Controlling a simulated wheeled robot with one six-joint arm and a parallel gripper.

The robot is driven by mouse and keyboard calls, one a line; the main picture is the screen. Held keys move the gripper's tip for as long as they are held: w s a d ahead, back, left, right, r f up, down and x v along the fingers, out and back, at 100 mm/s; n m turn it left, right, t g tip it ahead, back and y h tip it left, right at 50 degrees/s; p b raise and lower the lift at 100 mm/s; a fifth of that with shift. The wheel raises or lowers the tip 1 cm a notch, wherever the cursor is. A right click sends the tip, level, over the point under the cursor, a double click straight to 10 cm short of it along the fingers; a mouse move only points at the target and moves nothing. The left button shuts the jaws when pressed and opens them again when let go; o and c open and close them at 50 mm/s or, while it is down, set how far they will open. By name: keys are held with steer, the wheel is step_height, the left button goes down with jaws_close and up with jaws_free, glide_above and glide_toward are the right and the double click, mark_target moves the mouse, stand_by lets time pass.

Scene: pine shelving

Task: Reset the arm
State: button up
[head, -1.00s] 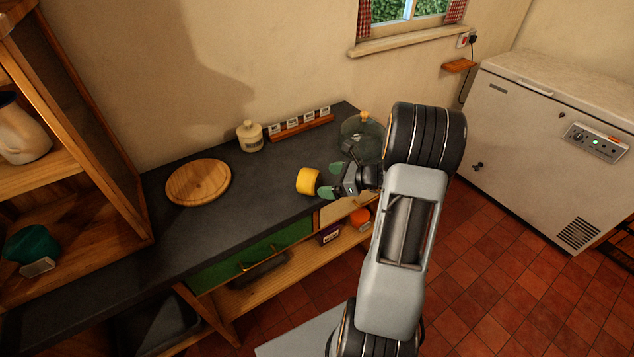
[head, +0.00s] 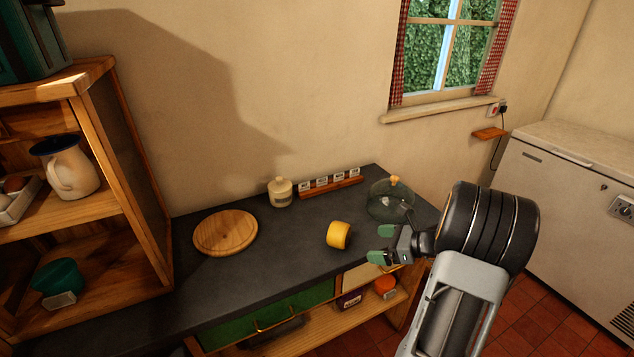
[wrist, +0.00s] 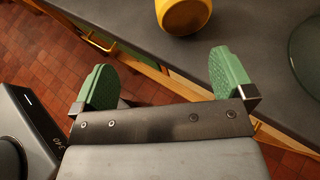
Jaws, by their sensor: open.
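My gripper (head: 382,244) is open and empty, with green pads on its two fingers. In the head view it is just in front of the dark counter's front edge, to the right of a yellow cylinder (head: 339,235). The wrist view shows the two fingers spread apart (wrist: 164,84), with the yellow cylinder (wrist: 183,14) beyond them on the counter, touching neither finger. My arm comes in from the lower right of the head view.
The dark counter (head: 300,228) also bears a round wooden board (head: 225,232), a lidded cream jar (head: 280,191), a rack of small labelled blocks (head: 331,187) and a glass dome (head: 390,201). Pine shelving (head: 128,205) stands at left, a white chest freezer (head: 570,205) at right.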

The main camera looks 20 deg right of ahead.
steer(key=s+a+f+n+g+h, duration=0.25)
steer(key=s+a+n+g, duration=0.5)
steer(key=n, duration=0.45)
steer(key=s+a+r+n+t+h, duration=0.1)
steer(key=s+a+r+n+h, duration=0.1)
steer(key=a+r+n, duration=0.3)
steer(key=s+a+r+n+t+h, duration=0.1)
steer(key=s+a+r+n+h, duration=0.2)
steer(key=a+r+n, duration=0.3)
steer(key=a+n+h, duration=0.1)
steer(key=n, duration=0.3)
steer(key=shift+a+h, duration=0.2)
steer(key=shift+h, duration=0.15)
